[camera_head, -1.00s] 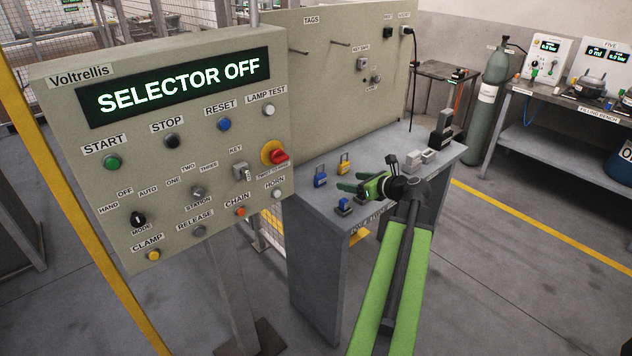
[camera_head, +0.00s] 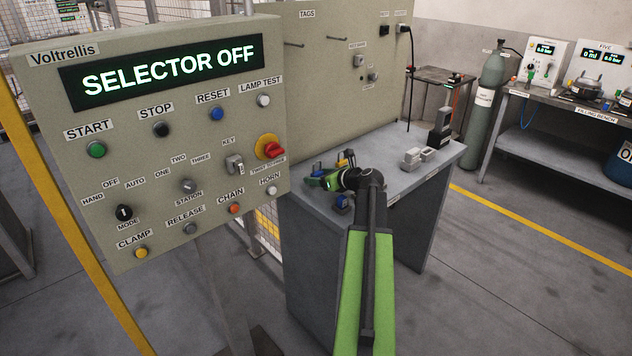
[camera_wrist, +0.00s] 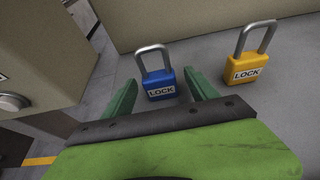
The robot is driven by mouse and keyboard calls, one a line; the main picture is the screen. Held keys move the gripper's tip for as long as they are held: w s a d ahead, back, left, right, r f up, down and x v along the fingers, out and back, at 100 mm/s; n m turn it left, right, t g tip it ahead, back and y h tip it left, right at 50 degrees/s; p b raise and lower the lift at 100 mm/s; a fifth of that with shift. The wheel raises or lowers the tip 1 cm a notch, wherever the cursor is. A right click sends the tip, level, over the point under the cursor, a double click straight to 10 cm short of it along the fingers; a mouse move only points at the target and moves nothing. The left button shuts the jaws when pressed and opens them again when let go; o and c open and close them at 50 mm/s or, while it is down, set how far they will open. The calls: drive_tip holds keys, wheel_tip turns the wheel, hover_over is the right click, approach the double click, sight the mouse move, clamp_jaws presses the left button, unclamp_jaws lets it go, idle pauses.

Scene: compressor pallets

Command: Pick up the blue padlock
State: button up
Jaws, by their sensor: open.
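The blue padlock (camera_wrist: 160,88) stands upright on the grey bench top in the wrist view, its shackle up and a LOCK label on its front. My gripper (camera_wrist: 162,92) is open, with one green finger to the left of the blue padlock and one to its right. The padlock shows between the fingertips, and I cannot tell whether either finger touches it. In the head view my gripper (camera_head: 318,178) is low over the left part of the bench, and my arm hides much of that area.
A yellow padlock (camera_wrist: 248,70) stands to the right of the blue one. The grey bench (camera_head: 405,180) has a back panel (camera_head: 335,75) behind it. A control panel (camera_head: 160,150) reading SELECTOR OFF stands at the left. Grey blocks (camera_head: 418,156) sit further right on the bench.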

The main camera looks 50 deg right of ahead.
drive_tip(key=shift+x, duration=0.75)
clamp_jaws()
drive_tip(key=shift+r, duration=0.15)
drive_tip(key=r+p, duration=0.2)
drive_tip(key=d+r+p, duration=0.1)
drive_tip(key=r+p, duration=0.2)
drive_tip(key=shift+d+r, duration=0.1)
drive_tip(key=shift+r, duration=0.05)
drive_tip(key=d+r+p, duration=0.5)
drive_tip(key=d+p, duration=0.1)
drive_tip(key=d, duration=0.4)
drive_tip(key=shift+w+d+r, duration=0.2)
drive_tip(key=shift+w+r, duration=0.05)
drive_tip(key=shift+w, duration=0.1)
